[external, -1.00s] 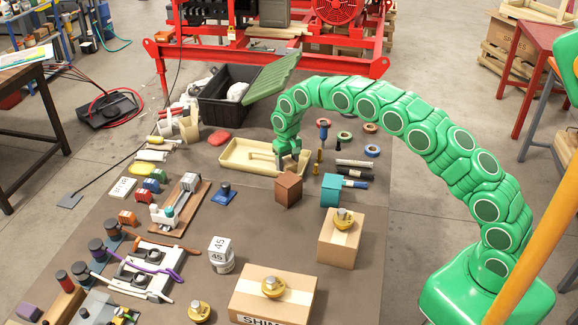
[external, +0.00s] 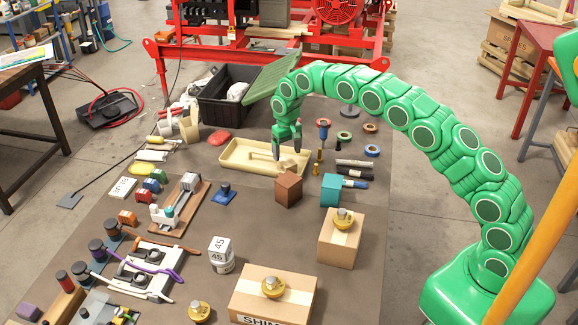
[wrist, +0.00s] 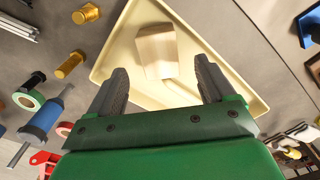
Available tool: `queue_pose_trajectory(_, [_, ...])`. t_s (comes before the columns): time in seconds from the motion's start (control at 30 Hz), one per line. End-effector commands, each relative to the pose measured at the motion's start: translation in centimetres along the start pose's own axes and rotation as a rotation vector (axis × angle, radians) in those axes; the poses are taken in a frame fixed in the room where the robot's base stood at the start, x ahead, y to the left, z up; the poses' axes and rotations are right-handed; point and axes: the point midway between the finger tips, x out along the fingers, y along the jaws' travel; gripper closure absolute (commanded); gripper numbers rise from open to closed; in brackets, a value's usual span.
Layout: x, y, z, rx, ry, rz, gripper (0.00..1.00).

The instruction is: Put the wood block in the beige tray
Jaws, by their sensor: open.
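The beige tray (external: 237,164) lies on the mat below my gripper (external: 289,152). It also fills the middle of the wrist view (wrist: 113,55). The pale wood block (wrist: 157,50) is inside the tray's outline, near the end by the brown cube, and shows small in the external view (external: 288,164). My gripper is open, its two fingers (wrist: 160,78) apart on either side of the block's near end, with clear space at each side. It is raised above the block.
A brown cube (external: 288,188) stands just outside the tray. Bolts (wrist: 70,64) and a blue-handled tool (wrist: 42,118) lie beside it. A black crate (external: 222,108) with a green lid (external: 272,80) stands behind. Cardboard boxes (external: 340,240) are nearer.

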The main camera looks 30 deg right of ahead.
Motion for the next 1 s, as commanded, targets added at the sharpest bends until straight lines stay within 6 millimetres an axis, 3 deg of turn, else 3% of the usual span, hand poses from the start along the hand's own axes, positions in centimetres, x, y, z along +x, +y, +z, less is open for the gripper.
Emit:
queue_pose_trajectory(0.1, [-2.4, 0.0, -0.1, 0.000, 0.002, -0.001, 0.17])
queue_pose_trajectory(0.3, [-5.1, 0.0, 0.0, 0.000, -0.001, 0.000, 0.17])
queue_pose_trajectory(0.67, [-6.3, 0.3, 0.3, 0.001, -0.004, 0.002, 0.17])
queue_pose_trajectory(0.83, [-8.4, 1.9, 1.6, 0.007, -0.004, 0.007, 0.17])
queue_pose_trajectory(1.0, [-11.1, 4.4, 4.1, 0.012, -0.012, 0.015, 0.17])
